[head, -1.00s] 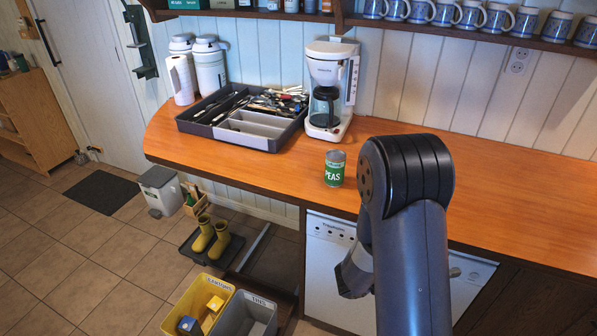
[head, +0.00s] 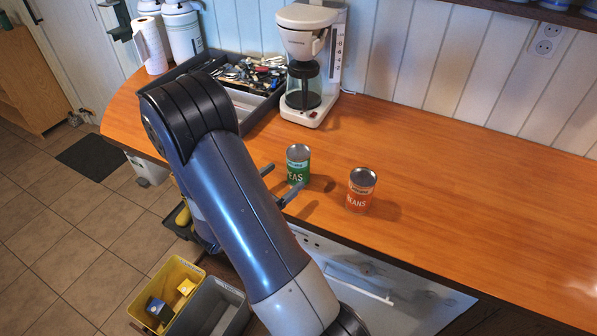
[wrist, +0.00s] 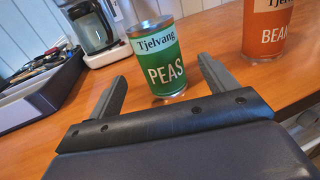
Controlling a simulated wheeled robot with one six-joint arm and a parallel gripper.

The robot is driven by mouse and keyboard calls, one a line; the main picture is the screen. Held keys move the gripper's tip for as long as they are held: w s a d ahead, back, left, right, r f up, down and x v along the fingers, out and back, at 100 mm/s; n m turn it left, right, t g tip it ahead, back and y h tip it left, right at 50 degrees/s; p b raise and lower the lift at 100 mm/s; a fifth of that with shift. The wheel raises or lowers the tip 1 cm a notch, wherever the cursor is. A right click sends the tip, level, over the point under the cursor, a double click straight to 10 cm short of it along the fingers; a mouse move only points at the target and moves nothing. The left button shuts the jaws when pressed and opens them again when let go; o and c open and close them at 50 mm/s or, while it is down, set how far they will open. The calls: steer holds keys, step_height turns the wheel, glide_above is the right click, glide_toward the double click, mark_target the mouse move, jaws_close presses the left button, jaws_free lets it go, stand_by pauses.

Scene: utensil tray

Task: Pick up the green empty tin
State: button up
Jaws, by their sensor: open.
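The green tin labelled PEAS (head: 298,166) stands upright on the orange wooden counter, near its front edge. In the wrist view, the green tin (wrist: 160,66) is straight ahead, between the lines of the two fingers. My gripper (head: 285,179) is open and low over the counter, with its fingers pointing at the tin. In the wrist view, my gripper (wrist: 162,72) has one finger on each side and nothing clamped. I cannot tell how far the tin reaches between the fingertips. The tin's lid shows in the head view, but whether it is empty does not.
An orange tin labelled BEANS (head: 360,190) stands close by to the right. A white coffee maker (head: 306,60) stands behind. The grey utensil tray (head: 262,112) is at the back left, partly hidden by my arm. The counter's right side (head: 480,180) is clear.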

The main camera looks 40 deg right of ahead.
mark_target(291, 169)
steer(key=shift+w+d, duration=0.25)
steer(key=shift+d, duration=0.7)
steer(key=d, duration=0.1)
steer(key=d+p, duration=0.1)
steer(key=d, duration=0.1)
steer(key=d+r+p, duration=0.1)
steer(key=d, duration=0.1)
steer(key=shift+w, duration=0.25)
steer(key=shift+w+d+f, duration=0.1)
steer(key=shift+d+f, duration=0.05)
steer(key=shift+d, duration=0.15)
steer(key=shift+c, duration=0.6)
steer(key=c, duration=0.9)
steer(key=shift+c, duration=0.2)
